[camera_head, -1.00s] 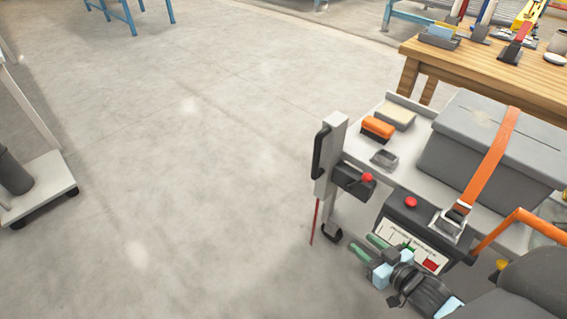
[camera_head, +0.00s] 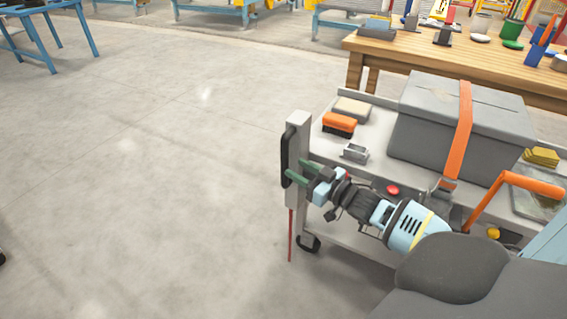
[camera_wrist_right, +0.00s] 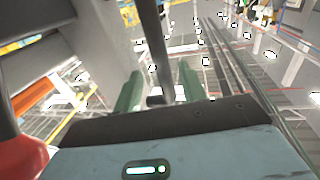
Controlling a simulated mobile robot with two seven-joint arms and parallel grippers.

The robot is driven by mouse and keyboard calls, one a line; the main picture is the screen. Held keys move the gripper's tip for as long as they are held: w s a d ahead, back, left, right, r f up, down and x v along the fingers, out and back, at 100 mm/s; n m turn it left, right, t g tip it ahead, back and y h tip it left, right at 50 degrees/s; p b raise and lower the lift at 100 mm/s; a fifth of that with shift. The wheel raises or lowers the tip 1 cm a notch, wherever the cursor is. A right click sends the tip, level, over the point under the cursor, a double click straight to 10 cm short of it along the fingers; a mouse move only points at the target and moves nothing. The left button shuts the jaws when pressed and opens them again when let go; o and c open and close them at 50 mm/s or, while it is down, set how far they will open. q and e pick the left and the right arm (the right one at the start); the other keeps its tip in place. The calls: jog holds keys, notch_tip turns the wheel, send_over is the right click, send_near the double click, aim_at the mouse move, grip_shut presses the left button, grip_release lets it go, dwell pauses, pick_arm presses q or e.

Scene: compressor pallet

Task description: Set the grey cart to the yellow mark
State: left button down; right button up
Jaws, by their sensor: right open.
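The grey cart (camera_head: 330,175) stands at the right in the head view, with a pale upright post (camera_head: 298,130) at its left end. A black vertical handle (camera_head: 286,158) is fixed to that post. My right gripper (camera_head: 296,174) is at the handle's lower part with its green fingers open. In the right wrist view a dark bar (camera_wrist_right: 151,45), which looks like the handle, passes between the two fingers (camera_wrist_right: 160,92); contact cannot be told. The yellow mark does not show on the visible floor. My left gripper is out of view.
The cart carries a grey box (camera_head: 425,125) under an orange strap, an orange brush (camera_head: 340,124) and a small metal tray (camera_head: 355,152). A wooden workbench (camera_head: 430,60) stands close behind. A blue table (camera_head: 60,40) is far left. The floor (camera_head: 150,180) left of the cart is clear.

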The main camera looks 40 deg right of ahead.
aim_at(288, 164)
jog(key=shift+w+a+b, duration=0.2)
jog(key=shift+w, duration=0.75)
jog(key=shift+w+a+b, duration=0.2)
jog(key=shift+w+b, duration=0.05)
jog(key=shift+w, duration=0.65)
jog(key=shift+w+a+b, duration=0.2)
jog(key=shift+w, duration=0.75)
grip_shut()
